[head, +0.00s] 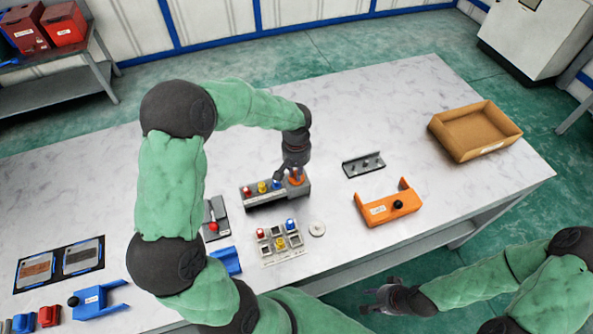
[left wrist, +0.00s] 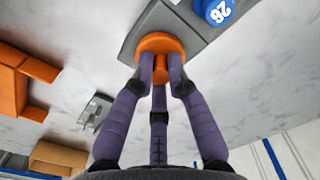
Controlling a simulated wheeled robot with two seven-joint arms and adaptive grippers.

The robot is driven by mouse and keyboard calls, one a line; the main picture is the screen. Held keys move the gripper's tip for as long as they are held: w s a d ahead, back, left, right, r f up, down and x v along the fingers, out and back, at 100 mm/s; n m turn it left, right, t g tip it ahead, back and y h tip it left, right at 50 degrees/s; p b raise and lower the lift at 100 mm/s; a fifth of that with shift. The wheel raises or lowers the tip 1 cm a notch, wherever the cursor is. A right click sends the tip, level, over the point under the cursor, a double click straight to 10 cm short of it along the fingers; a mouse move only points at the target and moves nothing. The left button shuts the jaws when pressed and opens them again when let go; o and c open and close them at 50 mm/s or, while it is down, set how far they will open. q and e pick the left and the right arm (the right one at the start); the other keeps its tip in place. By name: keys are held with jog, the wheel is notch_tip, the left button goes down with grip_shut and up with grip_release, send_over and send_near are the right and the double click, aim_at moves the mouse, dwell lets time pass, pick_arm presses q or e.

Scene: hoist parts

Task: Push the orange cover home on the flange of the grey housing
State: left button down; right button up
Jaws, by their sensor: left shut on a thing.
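The grey housing (head: 262,200) lies on the table in the head view, with red, yellow and blue buttons along its top. The orange cover (head: 297,180) is at its right end. In the left wrist view the round orange cover (left wrist: 150,42) sits at the end of the grey housing (left wrist: 195,35). My left gripper (head: 287,176) is above that end, its purple fingers (left wrist: 161,62) closed around the cover's central knob. The fingers partly hide the cover, and I cannot tell whether a gap remains at the flange. My right gripper (head: 372,298) hangs empty by the table's front edge, fingers apart.
An orange bracket (head: 388,207) and a dark grey plate (head: 363,165) lie right of the housing. A cardboard box (head: 475,132) stands further right. A button tray (head: 283,241) and a round disc (head: 317,229) lie in front. Blue parts lie left.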

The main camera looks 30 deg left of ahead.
dwell(0.9)
pick_arm(q)
jog(key=c, duration=1.1)
grip_release()
jog(key=shift+c, duration=0.2)
jog(key=shift+r+p, duration=2.4)
jog(key=shift+r, duration=1.05)
